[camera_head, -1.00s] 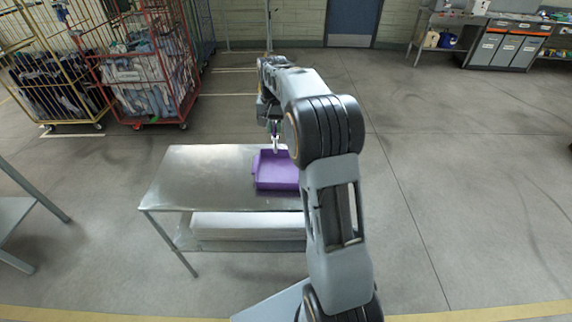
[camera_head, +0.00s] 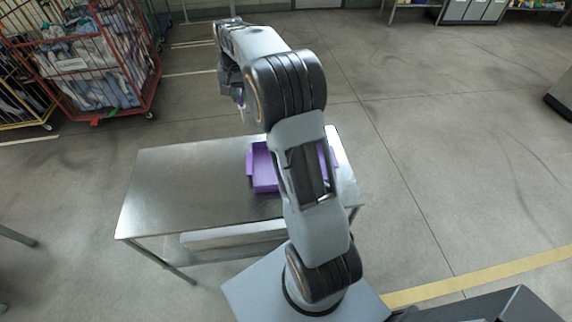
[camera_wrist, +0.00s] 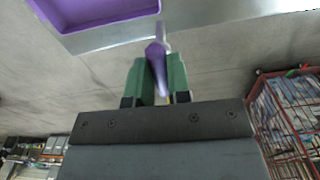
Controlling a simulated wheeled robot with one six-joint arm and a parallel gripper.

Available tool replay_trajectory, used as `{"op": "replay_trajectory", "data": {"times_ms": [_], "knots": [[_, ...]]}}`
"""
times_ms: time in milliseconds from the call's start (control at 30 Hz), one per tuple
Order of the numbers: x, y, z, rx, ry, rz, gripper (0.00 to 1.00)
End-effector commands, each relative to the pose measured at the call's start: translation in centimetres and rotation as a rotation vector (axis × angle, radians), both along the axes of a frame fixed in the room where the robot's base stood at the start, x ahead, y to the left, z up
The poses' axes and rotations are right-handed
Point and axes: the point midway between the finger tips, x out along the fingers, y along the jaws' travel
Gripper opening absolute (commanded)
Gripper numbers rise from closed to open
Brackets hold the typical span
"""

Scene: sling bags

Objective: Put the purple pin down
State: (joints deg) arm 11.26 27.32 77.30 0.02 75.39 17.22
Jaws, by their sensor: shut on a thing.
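In the wrist view, the purple pin (camera_wrist: 158,60) is held between the two green fingers of my gripper (camera_wrist: 157,78), with its pale end pointing past the fingertips. In the head view, my gripper (camera_head: 241,103) is up beyond the far edge of the metal table (camera_head: 170,190), in the air. The pin is only a small blur there. A purple tray (camera_head: 263,178) sits on the table's right part, half hidden behind my arm. Its corner and the table edge also show at the top of the wrist view.
A red wire cage trolley (camera_head: 90,60) full of cloth stands at the far left, with a yellow one (camera_head: 25,100) beside it. The left part of the tabletop is bare. Grey cabinets (camera_head: 470,10) stand at the back right.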

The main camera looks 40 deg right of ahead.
Motion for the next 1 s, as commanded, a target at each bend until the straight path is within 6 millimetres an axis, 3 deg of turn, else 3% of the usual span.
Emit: {"op": "replay_trajectory", "data": {"times_ms": [33,300,533,867,1000], "knots": [[0.0,0.0,-1.2,0.0,-0.001,0.0,0.0],[0.0,0.0,-4.4,0.0,0.0,0.0,0.0],[-0.5,-0.4,-5.9,0.0,0.0,-0.002,0.0],[-6.3,-4.8,-8.9,0.001,0.002,-0.006,0.0],[-8.4,-6.3,-11.2,0.001,0.003,-0.004,0.0]]}}
